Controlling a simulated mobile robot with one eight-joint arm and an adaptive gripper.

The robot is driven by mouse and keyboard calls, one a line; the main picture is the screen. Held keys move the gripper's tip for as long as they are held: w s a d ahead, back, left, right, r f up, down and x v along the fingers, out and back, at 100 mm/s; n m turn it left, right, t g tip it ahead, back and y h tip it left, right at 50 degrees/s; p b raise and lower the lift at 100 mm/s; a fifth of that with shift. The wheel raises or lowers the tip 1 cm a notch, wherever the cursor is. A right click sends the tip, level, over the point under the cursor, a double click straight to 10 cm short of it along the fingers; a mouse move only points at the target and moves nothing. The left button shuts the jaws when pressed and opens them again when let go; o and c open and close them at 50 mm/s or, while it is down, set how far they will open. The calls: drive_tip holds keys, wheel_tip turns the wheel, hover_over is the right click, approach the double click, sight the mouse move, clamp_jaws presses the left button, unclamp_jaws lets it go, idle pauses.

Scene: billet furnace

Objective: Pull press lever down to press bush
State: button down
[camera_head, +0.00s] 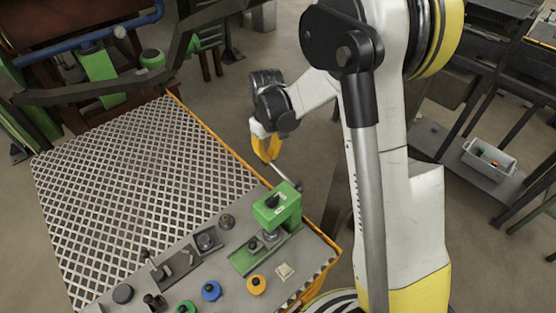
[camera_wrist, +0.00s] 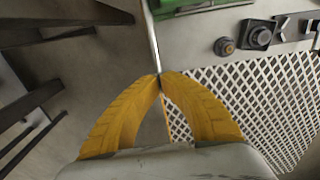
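The green arbor press (camera_head: 276,207) stands on the near right corner of the console. Its thin metal press lever (camera_head: 283,174) sticks out from the back of the head, up and to the left. In the wrist view the lever (camera_wrist: 154,40) runs down from the top to my yellow fingertips. My gripper (camera_head: 268,158) has its fingertips together at the lever's free end, and they appear closed on it (camera_wrist: 160,79). A small round dark part (camera_head: 271,236) sits under the press head; I cannot tell whether it is the bush.
The console has a lattice-topped surface (camera_head: 140,180). Near the press are a blue button (camera_head: 211,290), a yellow button (camera_head: 256,285) and a dark knob (camera_head: 227,221). A grey bin (camera_head: 487,160) sits on a rack at right. Floor beside the console's right edge is clear.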

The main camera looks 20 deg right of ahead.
drive_tip(key=shift+f, duration=0.1)
idle(0.3)
drive_tip(key=shift+f+b, duration=0.25)
drive_tip(key=shift+b, duration=0.15)
drive_tip(key=shift+w+a+f+b, duration=0.1)
drive_tip(key=shift+w+f+b, duration=0.05)
drive_tip(key=shift+f+b, duration=0.8)
idle(0.7)
drive_tip(key=shift+f, duration=0.1)
drive_tip(key=shift+f+b, duration=0.45)
drive_tip(key=shift+b, duration=0.25)
idle(0.4)
drive_tip(key=shift+r+p, duration=3.15)
drive_tip(key=shift+r, duration=1.75)
